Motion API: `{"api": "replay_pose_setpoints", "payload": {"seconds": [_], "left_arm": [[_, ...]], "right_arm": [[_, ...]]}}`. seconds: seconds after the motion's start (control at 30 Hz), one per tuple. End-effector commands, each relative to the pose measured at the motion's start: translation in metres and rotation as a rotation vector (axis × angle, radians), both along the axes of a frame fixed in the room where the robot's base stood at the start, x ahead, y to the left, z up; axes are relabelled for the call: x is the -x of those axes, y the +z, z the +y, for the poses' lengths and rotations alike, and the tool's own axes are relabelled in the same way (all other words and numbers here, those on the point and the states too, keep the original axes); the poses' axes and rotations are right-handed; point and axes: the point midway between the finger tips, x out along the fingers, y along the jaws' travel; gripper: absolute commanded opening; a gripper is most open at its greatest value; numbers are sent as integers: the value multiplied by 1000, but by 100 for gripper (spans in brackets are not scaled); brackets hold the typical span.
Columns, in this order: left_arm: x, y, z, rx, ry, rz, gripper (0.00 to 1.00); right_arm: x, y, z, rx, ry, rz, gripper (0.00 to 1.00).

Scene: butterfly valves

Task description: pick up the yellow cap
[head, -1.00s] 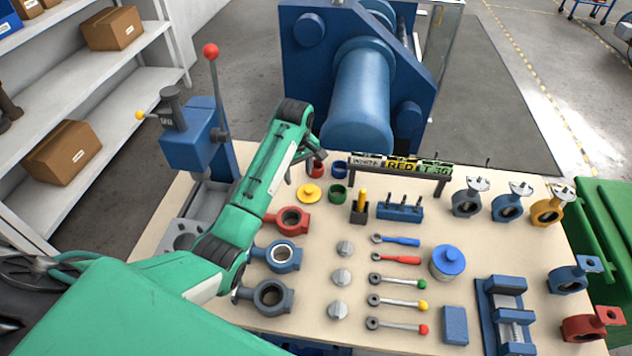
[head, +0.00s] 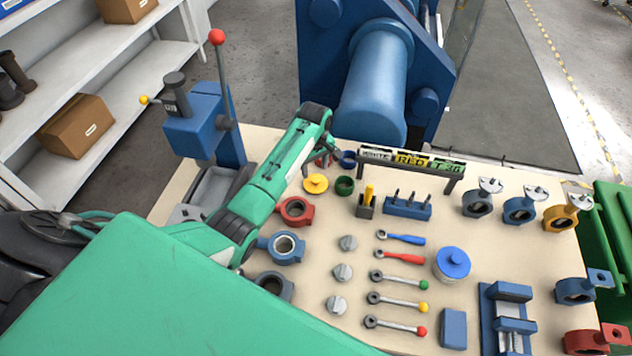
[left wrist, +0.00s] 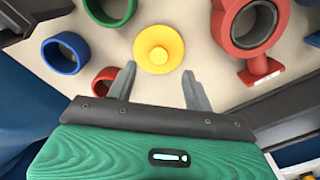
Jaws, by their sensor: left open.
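The yellow cap (head: 316,184) is a round flanged disc with a raised middle, lying on the workbench (head: 220,260) toward its back left. In the left wrist view the yellow cap (left wrist: 158,47) lies just ahead of my open left gripper (left wrist: 157,80), centred between the lines of its two fingers. The fingers are apart from the cap and the gripper is empty. In the head view my left gripper (head: 325,150) is above the back edge of the bench, behind the cap, its fingers partly hidden by the arm. My right gripper is not in view.
Near the cap stand a green ring (head: 345,185), a blue ring (head: 348,159) and a red valve body (head: 295,211). A blue press (head: 195,130) with a red-knobbed lever stands at the left. A sign rail (head: 410,161) spans the back.

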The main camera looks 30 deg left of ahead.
Motion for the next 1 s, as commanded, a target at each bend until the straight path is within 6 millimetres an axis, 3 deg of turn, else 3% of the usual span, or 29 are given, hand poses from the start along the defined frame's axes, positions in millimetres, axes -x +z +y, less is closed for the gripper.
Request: {"api": "replay_pose_setpoints", "payload": {"seconds": [0.13,0.4,0.7,0.73,1.0], "left_arm": [[0,-12,-2,1,0,3,52],[-1,-45,-3,0,0,1,52],[-1,-51,-3,0,-1,0,52],[-1,-51,-3,0,-1,0,50],[-1,-50,-3,0,-1,0,0]], "right_arm": [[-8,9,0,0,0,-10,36],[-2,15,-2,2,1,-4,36],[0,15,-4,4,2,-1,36],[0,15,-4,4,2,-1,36],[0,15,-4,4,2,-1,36]]}}
